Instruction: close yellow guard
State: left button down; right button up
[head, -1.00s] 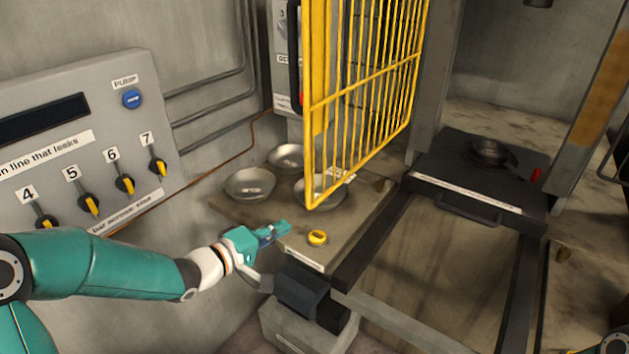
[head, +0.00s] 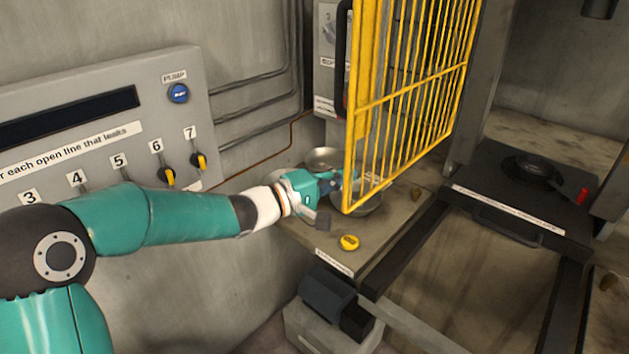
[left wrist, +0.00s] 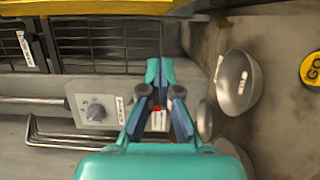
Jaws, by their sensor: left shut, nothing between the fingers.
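The yellow guard (head: 409,90) is a barred frame standing swung out to the left of the machine, so the opening above the black slide plate (head: 520,190) is uncovered. In the left wrist view a yellow bar of the guard (left wrist: 90,8) crosses the top edge. My left gripper (head: 345,182) is shut and empty, close to the guard's lower left corner; whether it touches the guard I cannot tell. It also shows in the left wrist view (left wrist: 158,85). My right gripper is not in view.
Metal bowls (head: 322,158) stand on the side table (head: 300,232) under and behind my left gripper. A yellow button (head: 349,242) sits near the table's front. A panel with numbered valves (head: 100,130) is on the left wall, and a grey control box (head: 328,75) stands behind the guard.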

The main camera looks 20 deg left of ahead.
pick_arm(q)
jog(key=shift+s+d, duration=0.25)
jog(key=shift+d, duration=0.35)
jog(key=shift+s+d, duration=0.25)
jog(key=shift+d, duration=0.4)
jog(key=shift+s+d, duration=0.25)
jog(key=shift+d, duration=0.35)
